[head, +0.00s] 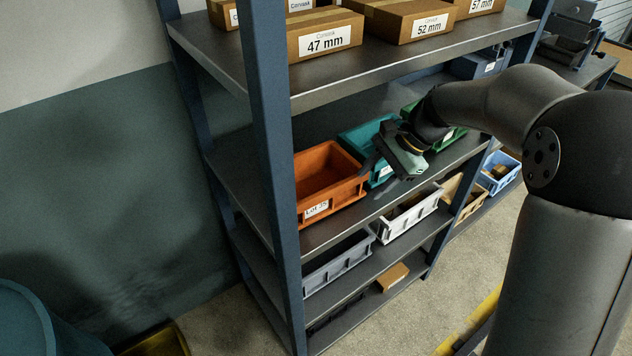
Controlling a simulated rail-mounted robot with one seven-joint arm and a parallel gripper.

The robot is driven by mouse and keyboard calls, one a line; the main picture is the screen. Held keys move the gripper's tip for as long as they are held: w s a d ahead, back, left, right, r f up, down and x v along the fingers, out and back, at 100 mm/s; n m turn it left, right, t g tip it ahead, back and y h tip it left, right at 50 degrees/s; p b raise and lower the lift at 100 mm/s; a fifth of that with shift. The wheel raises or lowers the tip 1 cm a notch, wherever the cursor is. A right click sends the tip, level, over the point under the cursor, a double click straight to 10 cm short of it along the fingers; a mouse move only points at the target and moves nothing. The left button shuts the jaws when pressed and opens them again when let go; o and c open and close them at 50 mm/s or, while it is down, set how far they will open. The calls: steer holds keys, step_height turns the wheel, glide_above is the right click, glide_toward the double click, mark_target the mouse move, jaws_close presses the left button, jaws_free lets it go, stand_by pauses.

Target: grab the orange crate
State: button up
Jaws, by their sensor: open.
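The orange crate (347,190) sits on the middle shelf of the rack, at its left end beside the blue front post. It looks empty, and a white label shows on its front wall. The post hides part of its left side. My gripper (374,175) is open and empty at the crate's right, in front of the teal crate (358,138). Its fingers point left and appear close to the orange crate's right side; I cannot tell whether they touch it.
A green crate (456,134) stands farther right on the same shelf. Cardboard boxes (326,38) stand on the shelf above. Grey (338,268) and white crates (409,222) stand on the shelf below. The blue post (268,150) stands at the front left. The floor in front is mostly clear.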

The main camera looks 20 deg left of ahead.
mark_target(337, 187)
steer(key=a, duration=0.2)
steer(key=s+a, duration=0.1)
steer(key=a, duration=0.1)
steer(key=s+a+p, duration=0.1)
steer(key=a, duration=0.1)
steer(key=shift+s+r, duration=0.1)
steer(key=shift+s, duration=0.05)
steer(key=shift+x, duration=1.15)
steer(key=shift+s+a+f, duration=0.1)
steer(key=shift+a+f, duration=0.2)
steer(key=shift+f, duration=0.05)
steer(key=shift+f, duration=0.25)
jaws_close()
